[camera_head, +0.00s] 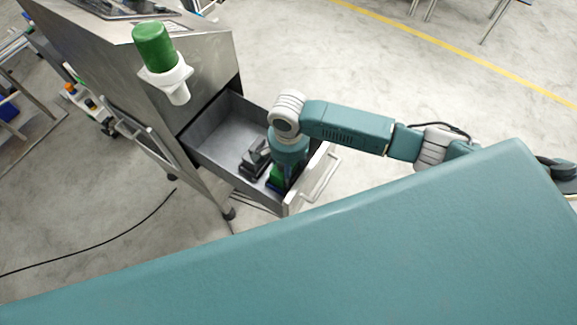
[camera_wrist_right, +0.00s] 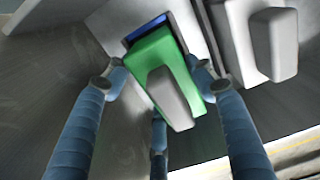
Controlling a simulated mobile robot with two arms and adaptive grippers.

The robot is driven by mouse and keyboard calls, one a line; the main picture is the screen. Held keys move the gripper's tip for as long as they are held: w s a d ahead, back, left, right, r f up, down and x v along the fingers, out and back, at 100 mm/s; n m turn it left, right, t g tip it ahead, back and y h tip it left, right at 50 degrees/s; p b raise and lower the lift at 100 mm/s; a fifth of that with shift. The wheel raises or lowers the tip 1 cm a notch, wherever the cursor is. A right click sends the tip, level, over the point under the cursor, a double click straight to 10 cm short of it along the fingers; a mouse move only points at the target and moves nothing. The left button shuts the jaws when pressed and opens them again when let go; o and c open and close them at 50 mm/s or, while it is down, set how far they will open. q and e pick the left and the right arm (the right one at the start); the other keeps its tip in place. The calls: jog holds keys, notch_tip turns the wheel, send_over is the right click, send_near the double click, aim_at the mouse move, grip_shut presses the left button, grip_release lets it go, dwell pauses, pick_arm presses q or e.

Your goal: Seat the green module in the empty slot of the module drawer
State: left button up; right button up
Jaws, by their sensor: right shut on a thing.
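The green module (camera_wrist_right: 150,55) has a grey handle bar and stands in the open metal drawer (camera_head: 215,150). It also shows in the head view (camera_head: 277,175), partly hidden under my right gripper (camera_head: 285,165). In the right wrist view the fingers of my right gripper (camera_wrist_right: 158,78) are closed around the green module. A blue edge (camera_wrist_right: 147,28) shows along the module's far side; I cannot tell how it sits relative to the slot. A grey module (camera_wrist_right: 262,40) with a similar handle is beside it. My left gripper is not in view.
The drawer's front has a bar handle (camera_head: 322,175). The drawer's left part is bare. A large teal surface fills the foreground.

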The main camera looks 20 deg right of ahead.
jog(key=shift+f, duration=0.5)
jog(key=o, duration=1.2)
jog(key=shift+c, duration=0.2)
jog(key=shift+r, duration=0.1)
notch_tip(320, 180, up, 11)
jog(key=p, duration=1.3)
